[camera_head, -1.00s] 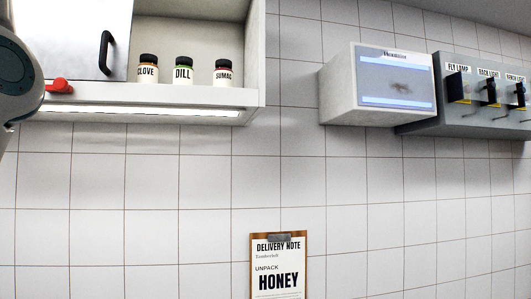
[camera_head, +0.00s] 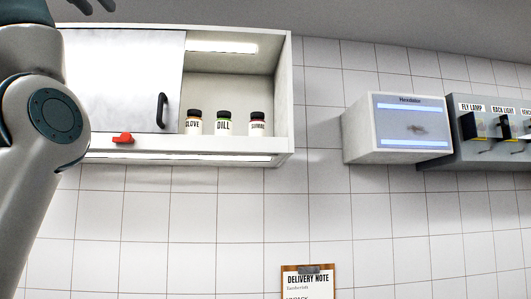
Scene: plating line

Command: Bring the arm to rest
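My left arm rises along the left edge of the head view, with its pale links upright in front of the wall cabinet. My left gripper (camera_head: 99,8) shows at the top left edge, cut off by the frame. Its two dark fingertips are apart with nothing between them, above the cabinet's top edge. My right arm and gripper are out of view.
A wall cabinet (camera_head: 284,110) has a sliding door (camera_head: 125,75) with a black handle, a red catch (camera_head: 123,138) below, and clove, dill (camera_head: 224,127) and sumac jars. A screen box (camera_head: 410,125), a switch panel (camera_head: 465,150) and a delivery note (camera_head: 308,281) hang to the right.

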